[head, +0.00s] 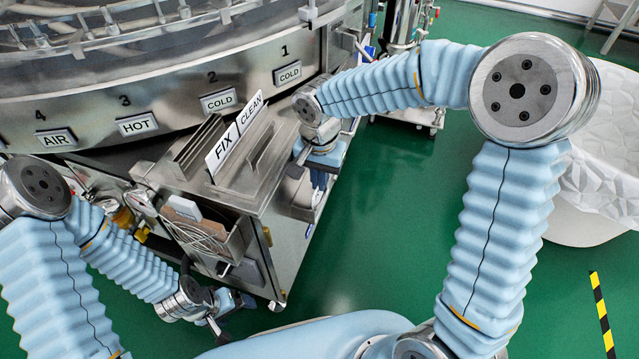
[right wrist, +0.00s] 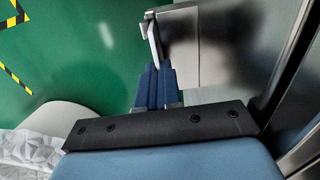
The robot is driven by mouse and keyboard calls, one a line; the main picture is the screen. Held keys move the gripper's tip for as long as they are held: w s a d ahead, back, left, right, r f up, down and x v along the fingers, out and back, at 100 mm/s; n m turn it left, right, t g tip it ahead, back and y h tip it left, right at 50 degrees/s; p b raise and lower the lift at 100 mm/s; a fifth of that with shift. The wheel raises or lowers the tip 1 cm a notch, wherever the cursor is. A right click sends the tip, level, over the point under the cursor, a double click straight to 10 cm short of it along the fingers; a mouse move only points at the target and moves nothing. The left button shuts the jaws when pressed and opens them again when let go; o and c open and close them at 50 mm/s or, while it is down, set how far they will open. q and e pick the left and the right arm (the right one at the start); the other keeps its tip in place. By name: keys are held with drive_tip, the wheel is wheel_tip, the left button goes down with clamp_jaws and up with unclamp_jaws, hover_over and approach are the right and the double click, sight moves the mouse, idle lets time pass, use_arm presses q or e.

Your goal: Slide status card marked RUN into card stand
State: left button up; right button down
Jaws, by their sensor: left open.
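The card stand (head: 264,158), a metal rack with upright plates, is on top of the steel cabinet. White cards marked FIX (head: 222,150) and CLEAN (head: 251,112) stand upright in it. No lettering RUN is readable in either view. My right gripper (head: 318,180) points down beside the cabinet's right side, right of and below the stand. In the right wrist view its dark blue fingers (right wrist: 156,88) are close together on a thin white piece (right wrist: 154,42), seen edge-on; its face is hidden. My left gripper (head: 226,308) is open and empty, low at the cabinet's front left.
The washer's drum, with labels such as COLD (head: 219,100) and HOT (head: 137,124), rises behind the stand. An open box (head: 205,238) with cables hangs on the cabinet front. A white faceted tub (head: 603,165) stands at the right. Green floor (head: 375,250) lies clear between.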

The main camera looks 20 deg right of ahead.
wheel_tip(320, 180, up, 16)
drive_tip(key=p, duration=0.7)
drive_tip(key=shift+r, duration=0.25)
